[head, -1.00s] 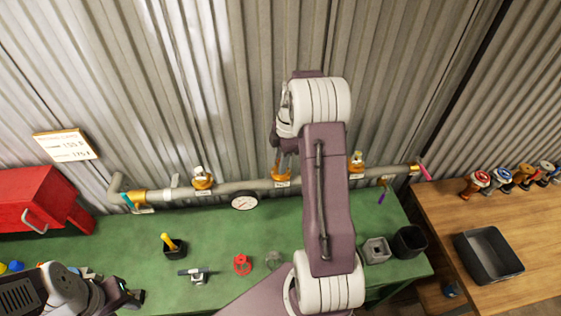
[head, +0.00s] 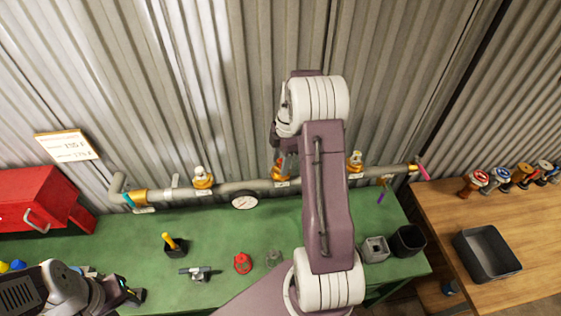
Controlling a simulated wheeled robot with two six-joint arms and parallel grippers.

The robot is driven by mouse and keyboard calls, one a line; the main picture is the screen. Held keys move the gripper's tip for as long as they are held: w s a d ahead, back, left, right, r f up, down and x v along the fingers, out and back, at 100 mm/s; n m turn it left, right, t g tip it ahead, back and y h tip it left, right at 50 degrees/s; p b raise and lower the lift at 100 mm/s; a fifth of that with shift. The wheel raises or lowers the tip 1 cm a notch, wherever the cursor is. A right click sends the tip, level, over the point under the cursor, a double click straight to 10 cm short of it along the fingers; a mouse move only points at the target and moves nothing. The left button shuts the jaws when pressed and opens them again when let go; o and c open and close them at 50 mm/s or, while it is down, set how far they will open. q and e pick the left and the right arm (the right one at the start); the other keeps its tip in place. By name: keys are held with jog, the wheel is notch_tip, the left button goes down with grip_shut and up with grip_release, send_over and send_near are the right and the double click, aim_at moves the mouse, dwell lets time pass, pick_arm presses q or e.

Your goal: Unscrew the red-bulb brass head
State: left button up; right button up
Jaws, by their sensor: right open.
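A grey pipe (head: 232,189) runs along the corrugated wall above the green bench, with brass fittings on it. The left fitting (head: 203,181) and right fitting (head: 355,172) each carry a pale upright head. My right gripper (head: 280,168) is open and points down at the middle brass fitting (head: 281,177), which it partly hides. I cannot make out a red bulb there, nor whether the fingers touch a head. My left gripper (head: 133,295) is low at the left, away from the pipe; its jaw state is unclear.
A gauge (head: 244,202) hangs on the pipe. The green bench (head: 130,243) holds a yellow-handled tool (head: 174,244), a red ring-like part (head: 243,263) and dark cups (head: 408,241). A wooden bench at right holds several coloured-top heads (head: 475,183) and a grey tray (head: 487,254).

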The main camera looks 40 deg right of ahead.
jog(key=shift+s+m, duration=0.1)
jog(key=shift+m, duration=1.1)
jog(key=m+t, duration=0.1)
jog(key=m, duration=0.4)
jog(key=shift+h, duration=0.3)
jog(key=m, duration=0.3)
jog(key=shift+r+m+p, duration=0.15)
jog(key=shift+m+p, duration=0.15)
jog(key=shift+p, duration=0.05)
jog(key=shift+m+h, duration=0.4)
jog(key=shift+m, duration=0.8)
grip_shut()
jog(key=n, duration=0.2)
jog(key=shift+f+n, duration=0.25)
jog(key=shift+n, duration=0.05)
jog(key=n, duration=0.3)
jog(key=shift+r+y, duration=0.1)
jog(key=shift+y, duration=0.3)
